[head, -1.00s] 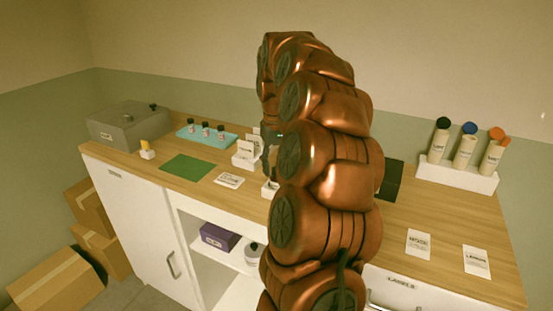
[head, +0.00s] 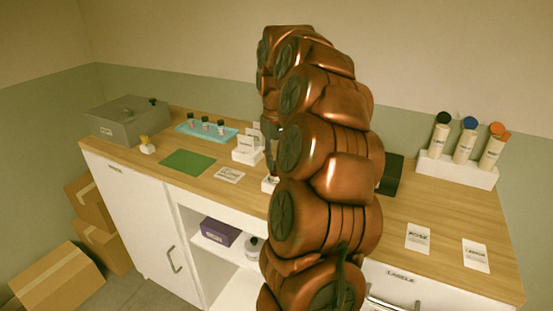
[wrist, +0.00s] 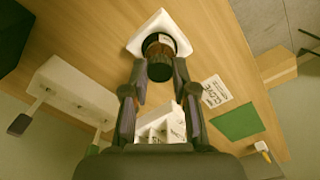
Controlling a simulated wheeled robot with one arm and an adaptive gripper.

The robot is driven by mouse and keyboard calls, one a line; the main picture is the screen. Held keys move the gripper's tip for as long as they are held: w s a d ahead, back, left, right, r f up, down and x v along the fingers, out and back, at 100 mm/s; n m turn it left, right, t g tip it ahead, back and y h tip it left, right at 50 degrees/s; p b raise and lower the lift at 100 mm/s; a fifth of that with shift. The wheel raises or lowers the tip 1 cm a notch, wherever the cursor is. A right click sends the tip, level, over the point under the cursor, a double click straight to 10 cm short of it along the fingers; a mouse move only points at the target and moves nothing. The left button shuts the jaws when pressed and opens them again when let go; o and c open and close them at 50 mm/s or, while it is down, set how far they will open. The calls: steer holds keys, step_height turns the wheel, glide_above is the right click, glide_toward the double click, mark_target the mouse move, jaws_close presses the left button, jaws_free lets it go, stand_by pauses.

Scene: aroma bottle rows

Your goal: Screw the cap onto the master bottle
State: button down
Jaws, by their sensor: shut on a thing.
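The master bottle (wrist: 156,45), brown with a pale label, sits in a white square holder (wrist: 140,43) at the top of the wrist view. A dark cap (wrist: 160,71) is at the bottle's mouth end, in line with it. My gripper (wrist: 160,68) has its two fingers on either side of the cap and is shut on it. Whether the cap's thread is engaged cannot be seen. In the head view my arm hides most of the gripper and bottle; the edge of the white holder (head: 268,185) shows beside the arm.
A white rack (head: 456,172) with several capped bottles stands at the right. Two label cards (head: 417,238) lie in front of it. A green mat (head: 188,163), a blue tray (head: 207,134) of small vials and a grey box (head: 127,121) are at the left. White card stands (head: 246,152) are close behind the holder.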

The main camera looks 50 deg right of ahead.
steer(key=shift+f+b, duration=0.1)
steer(key=shift+b, duration=0.2)
steer(key=shift+m, duration=0.5)
steer(key=shift+m+b, duration=2.85)
steer(key=shift+m, duration=0.15)
steer(key=shift+m+b, duration=1.8)
steer(key=shift+m, duration=1.6)
steer(key=c, duration=1.4)
jaws_free()
steer(key=shift+m, duration=0.3)
steer(key=o, duration=0.5)
